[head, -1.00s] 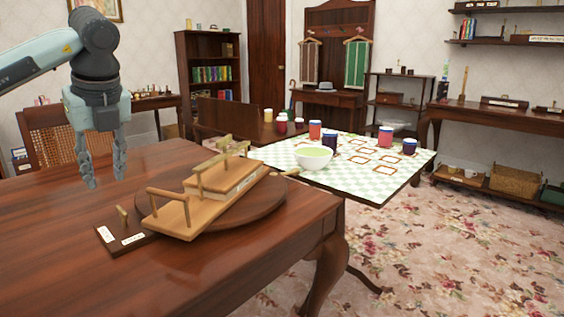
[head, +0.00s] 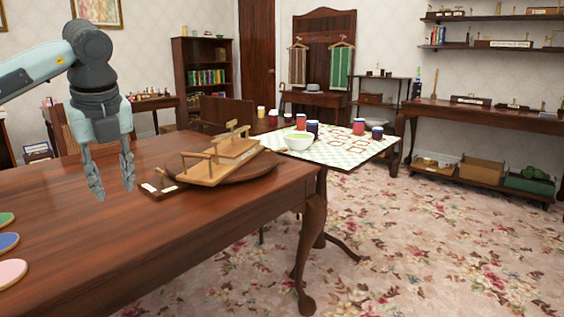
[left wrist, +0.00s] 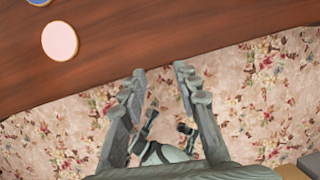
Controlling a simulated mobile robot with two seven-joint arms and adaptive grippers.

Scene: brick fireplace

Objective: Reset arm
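My left gripper (head: 112,178) hangs fingers down at the left of the head view, in front of the dark wooden table's (head: 150,235) far part. Its two fingers are apart with nothing between them. In the left wrist view the same gripper (left wrist: 157,78) shows open and empty, its fingers over the table's edge and the floral carpet (left wrist: 60,140). Another part of my body shows between the fingers lower down; I cannot tell which. My right gripper cannot be made out in the head view.
A wooden stepped stand (head: 205,170) rests on a round board (head: 250,172) on the table. Coloured discs, one pink (head: 10,273), lie at the near left. Carpet to the right is clear.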

